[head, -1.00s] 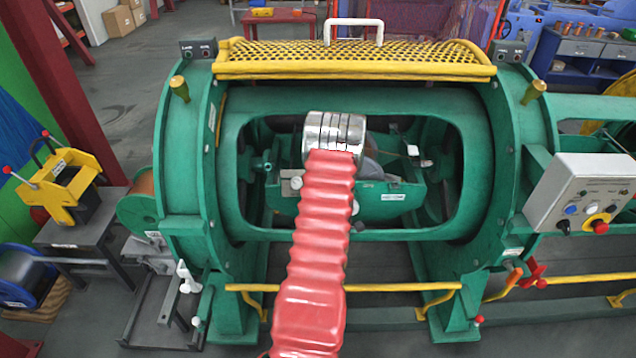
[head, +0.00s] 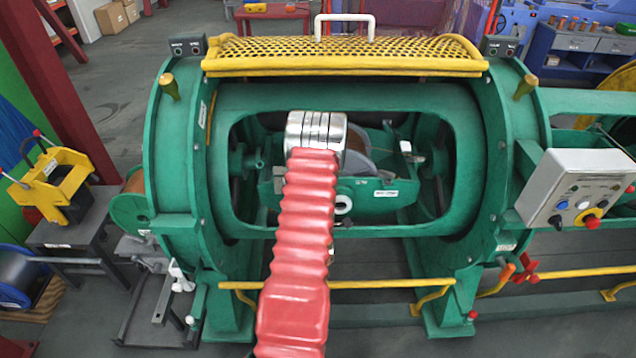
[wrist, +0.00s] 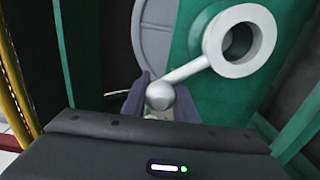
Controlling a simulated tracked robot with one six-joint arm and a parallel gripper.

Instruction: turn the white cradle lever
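The white cradle lever shows in the wrist view as a thick ring (wrist: 239,41) with a thin rod running down-left to a round ball knob (wrist: 160,96). My gripper (wrist: 161,102) has its two dark fingers close against either side of the knob and appears shut on it. In the head view the lever's white ring (head: 343,203) shows on the front of the green cradle (head: 378,196), just right of my red-sleeved arm. My arm hides the knob and fingers there.
The cradle sits inside the green strander's window (head: 232,140). A yellow mesh guard (head: 340,55) spans the top. A grey control box (head: 580,190) stands at right and a yellow rail (head: 380,284) runs along the front. A large grey disc (wrist: 168,30) lies behind the lever.

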